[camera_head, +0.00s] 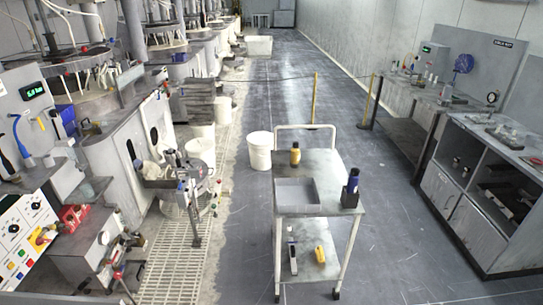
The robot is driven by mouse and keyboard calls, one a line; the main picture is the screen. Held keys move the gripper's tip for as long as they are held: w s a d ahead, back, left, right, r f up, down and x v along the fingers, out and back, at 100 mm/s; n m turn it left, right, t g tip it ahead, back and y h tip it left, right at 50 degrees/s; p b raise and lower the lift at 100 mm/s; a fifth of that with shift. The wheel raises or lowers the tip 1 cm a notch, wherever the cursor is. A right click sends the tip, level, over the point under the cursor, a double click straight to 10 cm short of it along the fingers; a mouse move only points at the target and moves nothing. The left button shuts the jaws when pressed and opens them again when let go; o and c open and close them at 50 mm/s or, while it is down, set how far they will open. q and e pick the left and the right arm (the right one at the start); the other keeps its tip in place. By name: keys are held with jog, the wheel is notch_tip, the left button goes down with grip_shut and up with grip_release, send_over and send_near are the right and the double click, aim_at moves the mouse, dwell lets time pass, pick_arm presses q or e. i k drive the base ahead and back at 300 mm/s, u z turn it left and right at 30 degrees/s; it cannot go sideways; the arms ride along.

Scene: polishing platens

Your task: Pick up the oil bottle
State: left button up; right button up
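A wheeled cart (327,165) stands in the middle of the aisle. A small amber-yellow bottle (295,157) with a dark top stands upright at its back left, behind a shallow grey tray (297,192). A taller dark bottle or holder (350,190) with a blue part stands upright at the cart's right edge. I cannot tell from the labels which one is the oil bottle. Neither of my grippers shows in the head view, and nothing touches either bottle.
A yellow item (320,255) and a dark-and-white item (292,260) lie on the cart's lower shelf. White buckets (259,150) stand behind and left. Polishing machines line the left; a bench (480,195) stands right. The floor right of the cart is clear.

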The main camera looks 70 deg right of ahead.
aim_at(294, 157)
jog(key=z, duration=2.4)
